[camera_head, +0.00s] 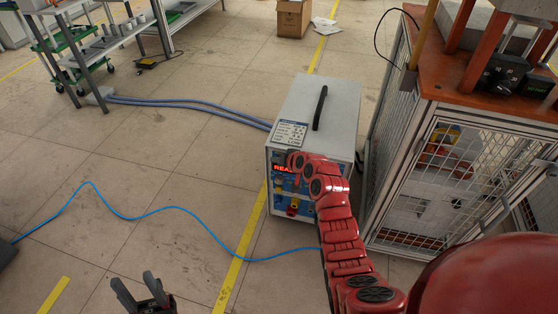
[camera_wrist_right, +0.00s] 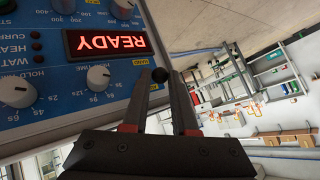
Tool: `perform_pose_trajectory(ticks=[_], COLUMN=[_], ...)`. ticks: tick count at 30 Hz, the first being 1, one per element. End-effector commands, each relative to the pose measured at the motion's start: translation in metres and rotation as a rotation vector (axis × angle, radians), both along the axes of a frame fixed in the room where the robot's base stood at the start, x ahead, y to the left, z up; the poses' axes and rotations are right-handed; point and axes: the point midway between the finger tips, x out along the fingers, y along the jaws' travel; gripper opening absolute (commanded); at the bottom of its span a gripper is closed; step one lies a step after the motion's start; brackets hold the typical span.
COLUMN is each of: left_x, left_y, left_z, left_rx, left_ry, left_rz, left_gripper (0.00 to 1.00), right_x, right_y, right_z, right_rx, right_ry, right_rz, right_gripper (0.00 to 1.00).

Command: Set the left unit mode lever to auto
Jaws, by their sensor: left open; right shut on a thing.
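The heater unit (camera_head: 325,105) is a light grey box with a black top handle and a blue front panel. Its red READY display (camera_head: 283,169) is lit. The right wrist view shows the panel (camera_wrist_right: 60,100) turned over, with the READY display (camera_wrist_right: 107,41) and white knobs. A small lever with a black ball end (camera_wrist_right: 159,74) stands at the panel's edge. My right gripper (camera_wrist_right: 160,85) is shut on this lever, with the ball between its fingertips. The lever's base and setting are hidden. My left gripper (camera_head: 142,292) is open and empty, low over the floor.
A caged workstation (camera_head: 440,180) with an orange top stands close to the right of the unit. Blue hoses (camera_head: 190,105) run behind the unit and a blue cable (camera_head: 165,210) crosses the floor. A cardboard box (camera_head: 293,18) is at the back. The left floor is mostly clear.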

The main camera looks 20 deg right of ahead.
Motion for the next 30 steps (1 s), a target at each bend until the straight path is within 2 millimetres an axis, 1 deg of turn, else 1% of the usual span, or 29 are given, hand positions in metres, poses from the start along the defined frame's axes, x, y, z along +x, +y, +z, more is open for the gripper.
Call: perform_pose_trajectory(ticks=[3,4,8,9,16,20,23,26,30], left_x=[0.0,0.0,0.0,0.0,0.0,0.0,0.0,0.0,0.0], left_y=[0.0,0.0,0.0,0.0,0.0,0.0,0.0,0.0,0.0], left_z=[0.0,0.0,0.0,0.0,0.0,0.002,0.005,0.01,0.017], left_rx=[0.0,0.0,0.0,0.0,0.0,0.0,0.0,0.0,0.0], left_ry=[0.0,0.0,0.0,0.0,0.0,0.0,0.0,0.0,0.0], left_rz=[0.0,0.0,0.0,0.0,0.0,0.0,0.0,0.0,0.0], left_gripper=[0.5,0.5,0.5,0.5,0.5,0.5,0.5,0.5,0.5], right_x=[0.0,0.0,0.0,0.0,0.0,-0.003,-0.01,-0.021,-0.041], right_y=[0.001,0.001,0.001,0.0,0.0,-0.001,-0.003,-0.006,-0.011], right_z=[0.0,0.0,0.0,0.0,0.0,0.003,0.01,0.021,0.038], right_rx=[0.001,0.001,0.001,0.001,0.0,-0.001,0.0,-0.003,-0.001], right_ry=[0.0,0.0,0.0,0.0,-0.001,-0.001,-0.002,-0.005,-0.006], right_rz=[0.001,0.001,0.001,0.001,0.0,0.0,-0.001,-0.002,-0.002], right_gripper=[0.0,0.32,0.55,0.56,0.56,0.56,0.56,0.56,0.56])
